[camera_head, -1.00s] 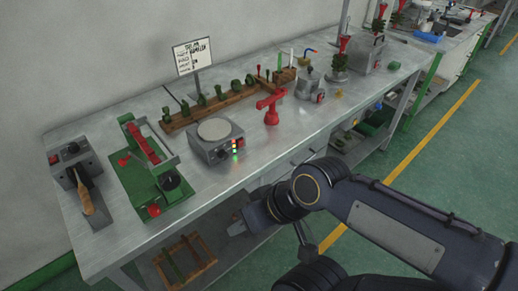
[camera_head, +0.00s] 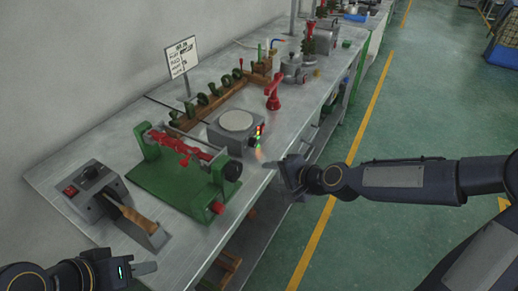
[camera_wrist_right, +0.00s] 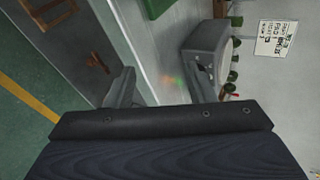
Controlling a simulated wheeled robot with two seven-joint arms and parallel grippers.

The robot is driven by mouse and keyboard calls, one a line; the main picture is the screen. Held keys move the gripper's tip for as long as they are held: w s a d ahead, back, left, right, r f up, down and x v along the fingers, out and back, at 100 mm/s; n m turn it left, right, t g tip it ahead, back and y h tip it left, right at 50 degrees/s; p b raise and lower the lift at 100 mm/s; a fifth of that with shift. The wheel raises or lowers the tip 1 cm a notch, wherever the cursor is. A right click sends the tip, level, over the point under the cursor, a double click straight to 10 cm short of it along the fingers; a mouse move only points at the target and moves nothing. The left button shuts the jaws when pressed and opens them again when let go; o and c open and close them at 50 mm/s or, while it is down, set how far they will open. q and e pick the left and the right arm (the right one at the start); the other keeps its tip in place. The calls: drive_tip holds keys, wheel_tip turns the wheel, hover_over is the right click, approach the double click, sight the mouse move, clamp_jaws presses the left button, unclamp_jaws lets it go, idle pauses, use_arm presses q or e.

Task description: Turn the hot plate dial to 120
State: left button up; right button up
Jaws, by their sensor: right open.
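The grey hot plate (camera_head: 232,140) stands on the bench with a pale round top and small lit green and red marks on its front panel. Its dial is too small to read in the head view. In the right wrist view the hot plate (camera_wrist_right: 203,42) is a grey block just beyond one fingertip, with small dark shapes on its face. My right gripper (camera_head: 281,167) is open and empty at the bench's front edge, in front of the panel and apart from it; its two fingers (camera_wrist_right: 163,92) show spread. My left gripper (camera_head: 142,268) is low at the left; its jaw opening is unclear.
A green fixture with a red clamp (camera_head: 165,185) sits left of the hot plate. A grey box with a red switch (camera_head: 85,185) is further left. A red stand (camera_head: 273,95) and a metal pot (camera_head: 291,70) are beyond. A sign (camera_head: 182,57) stands behind.

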sight(256, 144)
drive_tip(key=w+a+m+t, duration=0.1)
drive_tip(key=w+m, duration=0.2)
drive_tip(key=w, duration=0.1)
drive_tip(key=w+a+f+m+t, duration=0.1)
drive_tip(key=w+m+t, duration=0.1)
drive_tip(key=w, duration=0.3)
drive_tip(key=w+a+f+m+t, duration=0.1)
drive_tip(key=w+m, duration=0.2)
drive_tip(key=w, duration=0.2)
drive_tip(key=shift+w+m, duration=0.2)
drive_tip(key=shift+m, duration=0.1)
drive_tip(key=c, duration=1)
drive_tip(key=shift+o, duration=0.2)
